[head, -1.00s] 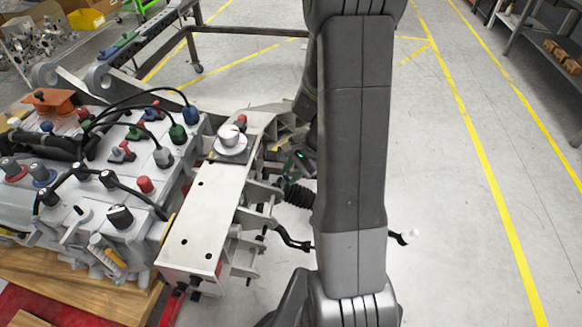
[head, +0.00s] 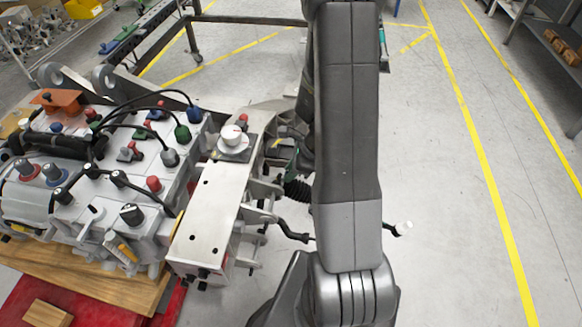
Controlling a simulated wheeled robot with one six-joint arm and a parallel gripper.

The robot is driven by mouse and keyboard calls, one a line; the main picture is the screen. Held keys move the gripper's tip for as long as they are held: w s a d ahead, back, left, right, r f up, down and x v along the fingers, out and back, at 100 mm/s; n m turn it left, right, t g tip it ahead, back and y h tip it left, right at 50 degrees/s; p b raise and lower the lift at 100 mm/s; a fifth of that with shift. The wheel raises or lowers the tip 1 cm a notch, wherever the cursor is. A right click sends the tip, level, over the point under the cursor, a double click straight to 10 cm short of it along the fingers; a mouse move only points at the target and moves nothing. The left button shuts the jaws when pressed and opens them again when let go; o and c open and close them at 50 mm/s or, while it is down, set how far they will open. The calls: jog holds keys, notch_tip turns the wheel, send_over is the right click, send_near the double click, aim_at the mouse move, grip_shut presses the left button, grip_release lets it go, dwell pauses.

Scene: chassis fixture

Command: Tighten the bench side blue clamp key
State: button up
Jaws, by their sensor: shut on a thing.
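The chassis fixture fills the left of the head view, with a grey block and a long pale plate (head: 206,226). Several small coloured keys and knobs stand on the block. I cannot tell which of these is the bench side one. My arm stands upright in the middle of the view. My gripper is hidden behind it, so its fingers and anything in them do not show.
Black cables (head: 130,97) arch over the block. A white round knob (head: 233,137) stands on the plate's far end. A black bent lever (head: 292,231) sticks out to the right. A wooden board (head: 85,275) lies under the block. The floor (head: 450,270) at right is open.

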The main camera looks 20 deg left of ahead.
dwell(0.3)
jog(key=o, duration=1)
jog(key=shift+r, duration=0.1)
jog(key=v, duration=1.3)
jog(key=shift+d+r+p, duration=0.25)
jog(key=shift+p, duration=0.15)
jog(key=x, duration=1.3)
jog(key=shift+a+f+b, duration=0.25)
jog(key=shift+f+b, duration=0.1)
jog(key=shift+b, duration=0.05)
